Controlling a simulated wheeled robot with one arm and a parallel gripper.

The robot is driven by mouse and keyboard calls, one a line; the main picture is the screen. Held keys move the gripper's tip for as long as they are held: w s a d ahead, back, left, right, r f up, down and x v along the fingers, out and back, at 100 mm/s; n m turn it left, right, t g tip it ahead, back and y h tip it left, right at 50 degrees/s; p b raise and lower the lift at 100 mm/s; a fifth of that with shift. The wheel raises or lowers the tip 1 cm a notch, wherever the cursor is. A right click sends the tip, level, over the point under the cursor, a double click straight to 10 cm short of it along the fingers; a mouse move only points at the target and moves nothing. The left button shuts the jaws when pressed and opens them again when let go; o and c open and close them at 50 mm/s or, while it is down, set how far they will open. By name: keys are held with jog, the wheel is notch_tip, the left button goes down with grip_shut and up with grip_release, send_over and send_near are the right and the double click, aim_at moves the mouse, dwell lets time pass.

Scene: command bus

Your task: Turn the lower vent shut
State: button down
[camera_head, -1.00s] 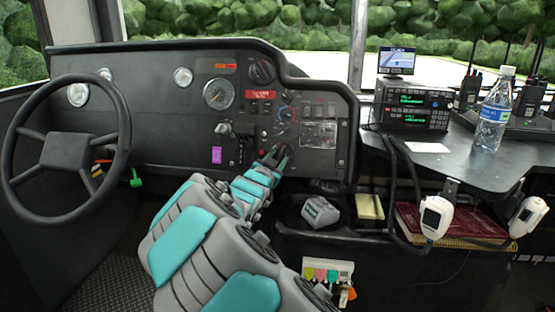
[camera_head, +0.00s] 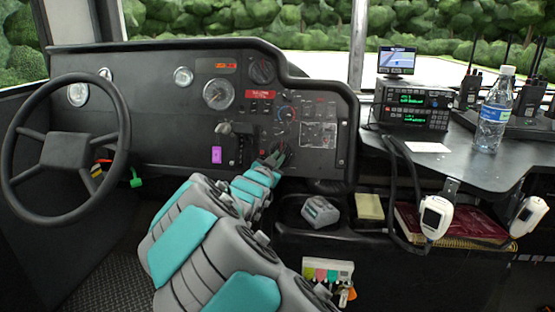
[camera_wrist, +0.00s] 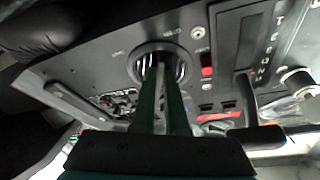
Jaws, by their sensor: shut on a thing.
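The lower vent (camera_wrist: 180,58) is a round black fitting with pale slats, set in the dark dash panel in the wrist view. Small white labels stand by its rim, too blurred to read surely. My gripper (camera_wrist: 162,84) reaches straight to it, its two narrow green fingers close together and shut on its middle, hiding part of the slats. In the head view my gripper (camera_head: 274,160) is at the lower dash, and it and my arm cover the vent there. Another round black vent (camera_head: 262,71) is higher on the same panel.
The steering wheel (camera_head: 66,150) is at the left. A grey device (camera_head: 320,211) lies on the shelf below. A bottle (camera_head: 491,112) and radio (camera_head: 412,106) stand on the right counter.

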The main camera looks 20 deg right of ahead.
jog(key=shift+f, duration=0.1)
jog(key=shift+s+d+r+n+t+y, duration=0.15)
jog(key=shift+n+t+y, duration=0.6)
jog(key=shift+n, duration=1.8)
jog(key=shift+s+d+n+t+y, duration=0.1)
jog(key=shift+d+n+t+y, duration=0.15)
jog(key=shift+n+y, duration=1.55)
jog(key=shift+s+d+r+n+t+y, duration=0.1)
jog(key=shift+n+t+y, duration=0.35)
jog(key=shift+n, duration=2.8)
jog(key=c, duration=0.9)
grip_release()
jog(key=shift+f, duration=0.1)
jog(key=shift+c, duration=0.2)
